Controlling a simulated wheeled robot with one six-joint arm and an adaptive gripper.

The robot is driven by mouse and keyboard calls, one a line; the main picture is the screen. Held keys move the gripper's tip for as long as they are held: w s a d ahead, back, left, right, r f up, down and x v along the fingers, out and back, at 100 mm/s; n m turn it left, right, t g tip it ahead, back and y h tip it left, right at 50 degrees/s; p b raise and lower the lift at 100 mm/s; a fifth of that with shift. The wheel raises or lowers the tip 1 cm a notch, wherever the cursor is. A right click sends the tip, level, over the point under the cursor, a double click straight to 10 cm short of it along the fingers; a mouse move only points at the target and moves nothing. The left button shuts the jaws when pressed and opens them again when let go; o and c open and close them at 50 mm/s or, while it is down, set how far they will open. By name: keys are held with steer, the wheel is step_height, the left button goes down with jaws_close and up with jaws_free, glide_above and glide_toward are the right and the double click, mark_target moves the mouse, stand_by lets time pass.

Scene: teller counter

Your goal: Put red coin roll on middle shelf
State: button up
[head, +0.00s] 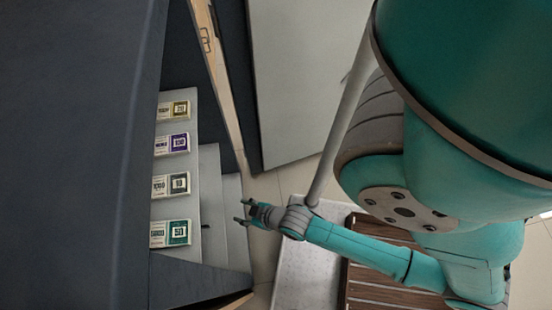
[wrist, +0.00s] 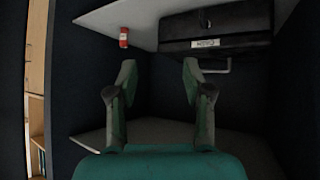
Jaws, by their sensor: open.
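The red coin roll (wrist: 124,37) is small and red with a pale end, and sits near the edge of a light shelf (wrist: 105,18) at the top of the wrist view. My gripper (wrist: 158,78) is open and empty, its fingers spread apart below and to the right of the roll in the picture, not touching it. In the head view my gripper (head: 244,213) is just right of the stepped grey shelves (head: 209,165). The roll cannot be seen in the head view. Another pale shelf (wrist: 155,134) lies behind my fingers; I cannot tell which is the middle one.
A black cash box (wrist: 225,25) with a white label and a handle stands beside the roll. Several banknote bundles (head: 171,233) line the upper shelf in the head view. Dark cabinet walls (head: 75,150) enclose the left side. A grey panel (head: 300,80) stands behind.

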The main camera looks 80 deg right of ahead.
steer(key=s+a+r+t, duration=0.1)
steer(key=s+a+r, duration=0.1)
steer(key=r, duration=0.6)
steer(key=s+a+r+n+t+y, duration=0.1)
steer(key=s+r+t, duration=0.1)
steer(key=s+r, duration=0.3)
steer(key=s+a+r+t+y, duration=0.1)
steer(key=s+r, duration=0.3)
steer(key=r, duration=0.7)
steer(key=shift+s+a+t, duration=0.2)
steer(key=shift+a+t, duration=0.4)
steer(key=shift+a, duration=0.25)
